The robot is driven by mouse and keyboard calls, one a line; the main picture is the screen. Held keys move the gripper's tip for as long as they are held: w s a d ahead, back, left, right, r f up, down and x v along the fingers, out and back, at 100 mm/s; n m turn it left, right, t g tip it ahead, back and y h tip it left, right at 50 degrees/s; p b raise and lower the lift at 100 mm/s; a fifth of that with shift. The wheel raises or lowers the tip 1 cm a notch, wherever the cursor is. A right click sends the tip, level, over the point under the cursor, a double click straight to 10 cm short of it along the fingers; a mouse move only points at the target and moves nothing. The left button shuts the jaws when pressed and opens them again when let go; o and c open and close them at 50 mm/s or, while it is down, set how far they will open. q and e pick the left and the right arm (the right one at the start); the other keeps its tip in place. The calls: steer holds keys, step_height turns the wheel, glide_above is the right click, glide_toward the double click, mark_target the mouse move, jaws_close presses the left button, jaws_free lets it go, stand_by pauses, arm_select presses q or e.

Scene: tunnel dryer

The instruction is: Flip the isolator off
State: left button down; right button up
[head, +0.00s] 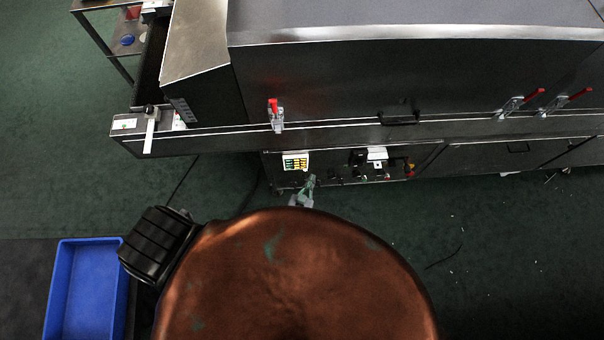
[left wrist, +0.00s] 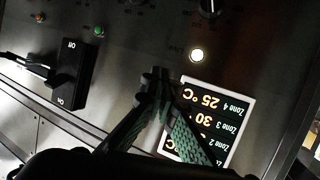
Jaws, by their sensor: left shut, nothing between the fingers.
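My left gripper (head: 312,180) is at the front of the dryer's low control panel (head: 333,182), just below the lit display (head: 295,162). In the left wrist view its green-grey fingers (left wrist: 158,78) are closed together and empty, in front of the panel between the display (left wrist: 215,95) and a black block (left wrist: 72,75). I cannot tell for sure whether this is the isolator. The fingers appear apart from the block. My right gripper is not in view.
A round white lamp (left wrist: 197,55) glows by the display, and a green button (left wrist: 99,31) is near the block. A red and yellow control (head: 409,167) sits at the panel's right. The dryer body (head: 330,80) overhangs the panel. A blue bin (head: 62,290) stands at lower left.

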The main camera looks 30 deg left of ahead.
arm_select(q)
steer(key=s+a+f+m+g+h, duration=0.1)
steer(key=s+f, duration=0.4)
steer(key=s, duration=0.1)
steer(key=shift+a+f+m+g+h, duration=0.25)
steer(key=shift+f+m+g+h, duration=0.05)
steer(key=shift+g, duration=0.1)
steer(key=s+a+f+m+g, duration=0.1)
steer(key=s+a+f+g, duration=0.1)
steer(key=s+f, duration=0.35)
steer(key=s+a+f+g+h, duration=0.1)
steer(key=s+a+f+g, duration=0.15)
steer(key=s, duration=0.65)
steer(key=s+a+f+m+g, duration=0.1)
steer(key=s+a+f+g, duration=0.1)
steer(key=s+f, duration=0.4)
steer(key=s+a+f+g, duration=0.1)
steer(key=s+a, duration=0.3)
steer(key=s, duration=0.8)
steer(key=s+a+f+g+y, duration=0.1)
steer(key=s+a+g, duration=0.3)
steer(key=s, duration=0.8)
steer(key=shift+g, duration=0.35)
steer(key=shift+w+f, duration=0.1)
